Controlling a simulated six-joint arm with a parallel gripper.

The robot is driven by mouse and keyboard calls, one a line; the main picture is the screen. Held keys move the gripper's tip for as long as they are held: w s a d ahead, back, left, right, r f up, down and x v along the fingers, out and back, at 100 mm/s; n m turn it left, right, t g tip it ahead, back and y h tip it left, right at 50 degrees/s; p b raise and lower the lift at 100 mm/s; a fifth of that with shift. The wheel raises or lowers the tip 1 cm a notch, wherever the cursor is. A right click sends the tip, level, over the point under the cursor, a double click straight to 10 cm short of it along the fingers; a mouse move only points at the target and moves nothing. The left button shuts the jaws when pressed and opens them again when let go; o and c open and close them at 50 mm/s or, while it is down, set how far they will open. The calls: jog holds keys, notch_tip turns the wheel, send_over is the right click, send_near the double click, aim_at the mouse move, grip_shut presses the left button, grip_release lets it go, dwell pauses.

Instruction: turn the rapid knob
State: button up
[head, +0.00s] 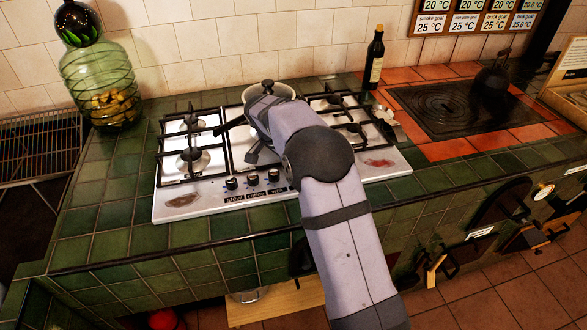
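The steel gas hob (178,204) sits on the green tiled counter. Small black knobs (252,180) stand in a row along its front edge, with dark labels (256,195) below them. The labels at the left of the row seem to read slow and coffee; I cannot make out one reading rapid. My arm crosses the right part of the row and hides what lies behind it. My gripper (256,152) shows only as a dark part over the middle of the hob, behind the knobs. Its fingers are too small and covered to tell open from shut.
A lidded pot (268,92) stands on the hob's back part, close to my arm. A dark bottle (374,58) stands behind the hob. A green glass jar (103,85) is at the left. A dark hotplate (440,108) lies at the right. The front counter strip is clear.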

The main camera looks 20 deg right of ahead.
dwell(0.3)
jog(key=o, duration=1.1)
jog(key=shift+c, duration=0.2)
jog(key=shift+r, duration=0.1)
jog(key=b+v, duration=0.1)
jog(key=v, duration=0.6)
jog(key=shift+s, duration=0.1)
